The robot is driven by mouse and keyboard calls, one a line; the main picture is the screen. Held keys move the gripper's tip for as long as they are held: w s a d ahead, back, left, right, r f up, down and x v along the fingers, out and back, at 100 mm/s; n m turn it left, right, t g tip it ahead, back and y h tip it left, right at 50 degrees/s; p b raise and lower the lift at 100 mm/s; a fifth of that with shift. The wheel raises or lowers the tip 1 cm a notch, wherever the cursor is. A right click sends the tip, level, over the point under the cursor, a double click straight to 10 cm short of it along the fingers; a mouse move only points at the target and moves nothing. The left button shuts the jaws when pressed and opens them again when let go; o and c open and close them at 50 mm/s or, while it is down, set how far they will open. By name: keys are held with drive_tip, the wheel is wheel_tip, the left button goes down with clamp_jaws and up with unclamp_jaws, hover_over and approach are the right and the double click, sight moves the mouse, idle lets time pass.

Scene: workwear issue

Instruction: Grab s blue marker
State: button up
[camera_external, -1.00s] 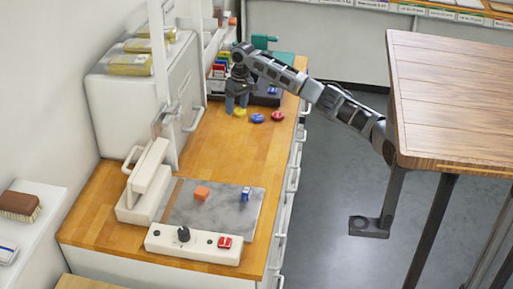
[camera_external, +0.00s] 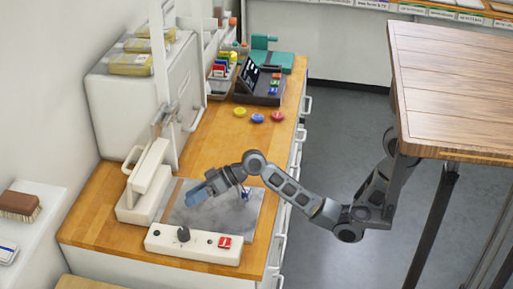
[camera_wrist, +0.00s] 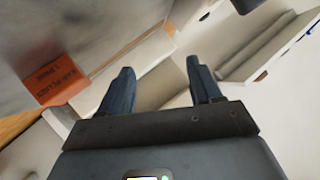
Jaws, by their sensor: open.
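My gripper (camera_external: 195,197) hangs low over the grey mat on the wooden counter. In the wrist view my gripper (camera_wrist: 161,80) has its two blue fingers spread, with nothing held between them. An orange ear-plug packet (camera_wrist: 54,80) is left of the fingers in the wrist view; my gripper hides it in the external view. A small blue-and-white item (camera_external: 246,194) on the mat is partly behind my arm. I cannot make out a blue marker for certain. Several small coloured items stand in a holder (camera_external: 220,70) at the back of the counter; they are too small to identify.
A white sealer (camera_external: 148,180) stands left of the grey mat (camera_external: 222,217). A white control strip (camera_external: 165,242) with a black knob and red switch lies in front. Yellow, blue and red discs (camera_external: 258,118) lie farther back. The wood between the mat and discs is clear.

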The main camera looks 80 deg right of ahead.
sight(250, 192)
drive_tip(key=s+d+t+h, duration=0.1)
drive_tip(key=s+d+h, duration=0.1)
drive_tip(key=s, duration=0.3)
drive_tip(key=s+d+m+h+p, duration=0.1)
drive_tip(key=s+d+h, duration=0.1)
drive_tip(key=s, duration=0.3)
drive_tip(key=s+d+t+h+p, duration=0.1)
drive_tip(key=s+d+h, duration=0.1)
drive_tip(key=s, duration=0.4)
drive_tip(key=shift+d+r+t+h, duration=0.15)
drive_tip(key=shift+t+h, duration=0.15)
drive_tip(key=shift+h, duration=0.2)
drive_tip(key=shift+m+g+h, duration=0.3)
drive_tip(key=shift+g+h, duration=0.2)
drive_tip(key=shift+h, duration=0.3)
drive_tip(key=s, duration=0.1)
drive_tip(key=s+d, duration=0.1)
drive_tip(key=s, duration=0.1)
drive_tip(key=s+d+f+p, duration=0.1)
drive_tip(key=shift+s, duration=0.35)
drive_tip(key=shift+s+d+f, duration=0.15)
drive_tip(key=shift+d+f, duration=0.05)
drive_tip(key=shift+a+f+p+x, duration=0.2)
drive_tip(key=shift+p+x, duration=0.1)
drive_tip(key=shift+x, duration=1.6)
drive_tip(key=shift+a+f+p+x, duration=0.15)
drive_tip(key=shift+p+x, duration=0.1)
drive_tip(key=shift+x, duration=1.65)
drive_tip(key=shift+r, duration=0.1)
drive_tip(key=shift+c, duration=0.5)
